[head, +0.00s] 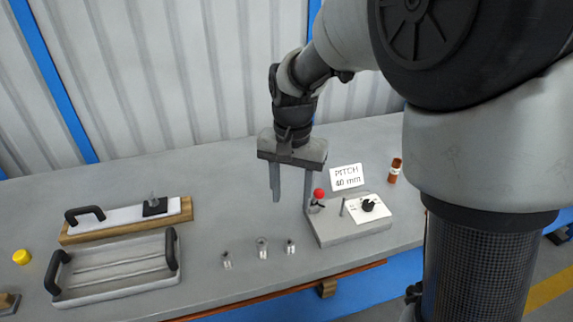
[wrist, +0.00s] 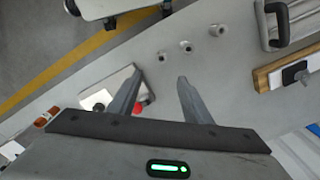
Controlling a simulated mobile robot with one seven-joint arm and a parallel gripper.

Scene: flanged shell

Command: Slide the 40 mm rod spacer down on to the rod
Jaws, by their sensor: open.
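Three small metal spacers stand upright in a loose row on the grey bench: a left one (head: 227,261), a middle one (head: 262,248) and a right one (head: 290,247). I cannot tell by size which is the 40 mm one. They also show in the wrist view, the nearest one (wrist: 162,56) just beyond my fingertips. A short thin rod (head: 342,207) appears to stand on a grey block (head: 335,236) with a red ball knob (head: 319,193) and a black dial (head: 368,205). My gripper (head: 292,204) is open and empty, fingers down, above the bench left of the block.
A sign (head: 347,177) reads "PITCH 40 mm". A handled tray (head: 118,296), a wooden board (head: 185,210) and a yellow cap (head: 21,257) lie at the left. The bench between the board and the spacers is clear.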

